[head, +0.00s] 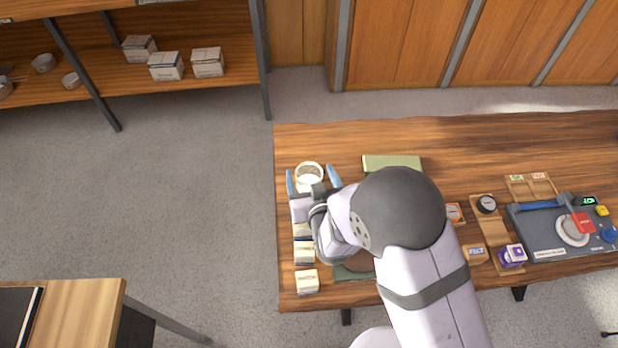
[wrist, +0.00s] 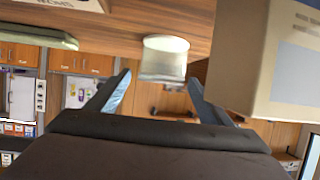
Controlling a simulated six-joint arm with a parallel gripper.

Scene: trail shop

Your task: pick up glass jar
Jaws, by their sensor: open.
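The glass jar (head: 309,169) stands near the far left corner of the wooden table, with a pale round rim in the head view. In the wrist view the jar (wrist: 166,58) is clear-sided with a whitish end, and the picture is upside down. My gripper (head: 311,178) is open, with one blue finger on each side of the jar in the head view. In the wrist view my gripper (wrist: 160,78) frames the jar between its fingertips. I see no finger touching it. My arm hides part of the table.
Small boxes (head: 306,281) line the table's left edge, and a large pale box (wrist: 270,60) shows close to one finger. A green box (head: 392,163) lies right of the jar. A grey mat (head: 546,240) with tools is farther right. Bare wood lies behind the green box.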

